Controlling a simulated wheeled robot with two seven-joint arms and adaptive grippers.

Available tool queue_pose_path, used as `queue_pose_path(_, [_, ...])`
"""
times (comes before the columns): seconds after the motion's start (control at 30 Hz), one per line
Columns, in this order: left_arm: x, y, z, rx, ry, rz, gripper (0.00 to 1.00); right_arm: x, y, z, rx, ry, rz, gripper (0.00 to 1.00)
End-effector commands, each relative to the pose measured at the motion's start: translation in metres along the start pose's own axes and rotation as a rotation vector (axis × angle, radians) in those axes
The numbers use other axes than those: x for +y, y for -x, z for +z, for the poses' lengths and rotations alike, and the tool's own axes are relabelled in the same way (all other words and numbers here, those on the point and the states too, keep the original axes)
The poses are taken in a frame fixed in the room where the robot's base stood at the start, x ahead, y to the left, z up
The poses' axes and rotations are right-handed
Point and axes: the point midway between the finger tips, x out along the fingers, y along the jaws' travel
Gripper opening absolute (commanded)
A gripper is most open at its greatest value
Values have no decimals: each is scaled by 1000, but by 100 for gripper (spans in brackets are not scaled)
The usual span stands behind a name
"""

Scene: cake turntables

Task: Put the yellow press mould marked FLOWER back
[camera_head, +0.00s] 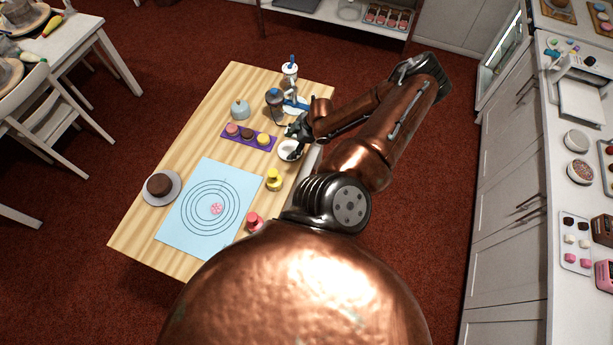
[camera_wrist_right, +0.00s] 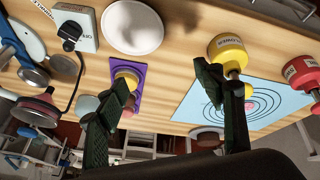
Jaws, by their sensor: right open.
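The yellow press mould (camera_head: 273,181) stands on the wooden table just right of the blue mat. In the right wrist view the yellow mould (camera_wrist_right: 229,50) shows the word FLOWER on its side, near one finger's tip and outside the gap between the fingers. A red mould (camera_head: 254,221) stands nearer me, and it also shows in the wrist view (camera_wrist_right: 302,72). My right gripper (camera_head: 298,127) is open and empty, above the table beyond the white bowl; its two fingers are apart in the wrist view (camera_wrist_right: 163,76). My left gripper is not in view.
The blue mat (camera_head: 180,232) has printed rings and a pink flower shape in the middle. A chocolate cake (camera_head: 159,185) sits left.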

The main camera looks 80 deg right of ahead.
Motion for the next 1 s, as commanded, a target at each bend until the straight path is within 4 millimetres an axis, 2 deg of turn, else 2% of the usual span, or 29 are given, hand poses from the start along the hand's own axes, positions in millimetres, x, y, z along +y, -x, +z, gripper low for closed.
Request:
queue_pose_path(0.03, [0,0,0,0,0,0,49,22,-9,25,3,-43,65,62])
queue_pose_path(0.1, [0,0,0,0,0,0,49,43,-20,59,-6,-85,138,62])
queue_pose_path(0.17, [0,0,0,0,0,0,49,52,-33,90,-19,-121,189,62])
queue_pose_path(0.27, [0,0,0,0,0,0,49,49,-60,141,-53,-179,249,62])
queue_pose_path(0.3, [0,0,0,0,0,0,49,42,-73,162,-70,-202,264,62])
queue_pose_path(0.37, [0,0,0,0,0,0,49,24,-96,188,-98,-233,277,62])
queue_pose_path(0.47, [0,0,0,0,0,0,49,-22,-139,227,-150,-279,275,62])
queue_pose_path(0.5, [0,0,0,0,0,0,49,-46,-158,238,-171,-292,265,62])
queue_pose_path(0.57, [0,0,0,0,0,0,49,-87,-187,251,-203,-309,242,62])
queue_pose_path(0.63, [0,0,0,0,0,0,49,-137,-219,259,-238,-319,206,62])
queue_pose_path(0.73, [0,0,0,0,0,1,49,-213,-259,259,-280,-318,143,62])
queue_pose_path(0.8, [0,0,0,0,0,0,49,-265,-283,251,-302,-308,94,62])
queue_pose_path(0.9, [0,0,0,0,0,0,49,-332,-308,238,-328,-287,27,62])
queue_pose_path(1.0, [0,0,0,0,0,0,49,-382,-323,224,-343,-263,-26,62])
